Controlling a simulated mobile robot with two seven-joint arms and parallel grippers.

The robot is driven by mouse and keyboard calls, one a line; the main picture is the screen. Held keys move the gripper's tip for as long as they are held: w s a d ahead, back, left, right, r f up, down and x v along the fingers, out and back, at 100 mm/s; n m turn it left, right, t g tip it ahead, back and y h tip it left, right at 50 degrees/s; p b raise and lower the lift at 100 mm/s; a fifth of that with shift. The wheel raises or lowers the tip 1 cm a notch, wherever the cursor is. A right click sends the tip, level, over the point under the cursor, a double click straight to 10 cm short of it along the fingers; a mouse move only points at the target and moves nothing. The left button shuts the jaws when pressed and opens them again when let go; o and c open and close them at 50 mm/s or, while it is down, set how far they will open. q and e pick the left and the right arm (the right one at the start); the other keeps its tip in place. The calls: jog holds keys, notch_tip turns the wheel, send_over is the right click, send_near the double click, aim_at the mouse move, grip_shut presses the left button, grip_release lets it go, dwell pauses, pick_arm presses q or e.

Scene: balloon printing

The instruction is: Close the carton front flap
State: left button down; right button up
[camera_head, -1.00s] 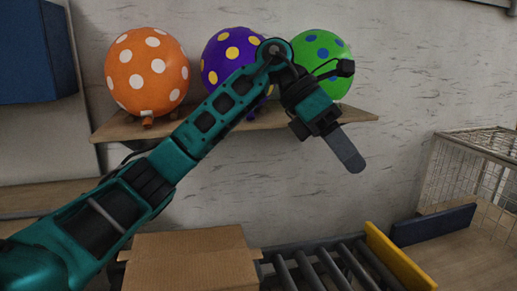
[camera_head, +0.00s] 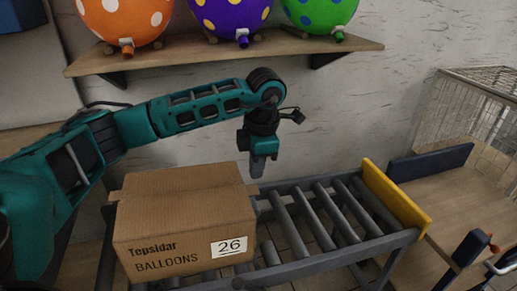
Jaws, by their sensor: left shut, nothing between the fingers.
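The brown cardboard carton (camera_head: 185,222), printed "Tepsidar BALLOONS" with a white "26" label, sits on the roller conveyor at the lower middle. Its top looks covered by cardboard; short flap edges stick out at its left and right sides. I cannot tell clearly which panel is the front flap or whether it lies fully flat. My left gripper (camera_head: 257,172) is shut and empty, pointing down just beyond the carton's far right corner. I cannot tell whether it touches the carton. My right gripper is not in view.
The roller conveyor (camera_head: 328,215) runs right from the carton, with bare rollers up to a yellow end board (camera_head: 395,197). A wall shelf (camera_head: 225,60) with orange, purple and green balloons is above my left arm. A wire cage (camera_head: 470,110) stands at the right.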

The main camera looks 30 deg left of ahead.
aim_at(254, 189)
pick_arm(q)
jog(key=shift+a+f, duration=0.15)
jog(key=shift+f, duration=0.9)
jog(key=shift+a+f, duration=0.1)
jog(key=shift+f, duration=0.95)
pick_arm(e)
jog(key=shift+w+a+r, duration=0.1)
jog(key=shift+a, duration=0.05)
